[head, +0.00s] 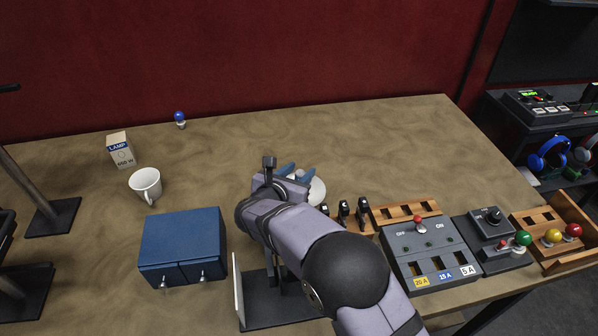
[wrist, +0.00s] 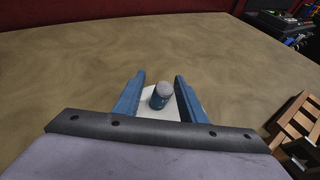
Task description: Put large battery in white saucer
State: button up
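The large battery (wrist: 160,97) is a short blue cylinder with a grey top. In the wrist view it stands close to upright over the white saucer (wrist: 157,114), between my fingers, and looks to be resting on it. My gripper (wrist: 158,90) is open, with one blue finger on each side of the battery and a gap visible beside it. In the head view my gripper (head: 297,172) is over the saucer (head: 317,191), whose right part shows past my arm. The rest of the saucer is hidden.
A blue box (head: 182,240), white mug (head: 146,185), lamp carton (head: 121,150) and blue bulb (head: 180,119) are on the left. The table behind the saucer is clear.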

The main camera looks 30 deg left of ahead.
aim_at(298, 171)
jog(key=shift+r, duration=0.1)
jog(key=shift+r+p, duration=0.5)
jog(key=shift+p, duration=0.05)
jog(key=shift+s+f+b, duration=0.1)
jog(key=shift+s+b, duration=0.25)
jog(key=shift+b, duration=0.1)
jog(key=b+v, duration=0.1)
jog(key=v, duration=0.1)
jog(key=shift+s, duration=0.3)
notch_tip(298, 171, up, 7)
jog(key=shift+w+b, duration=0.2)
jog(key=shift+b, duration=0.1)
jog(key=shift+d, duration=0.1)
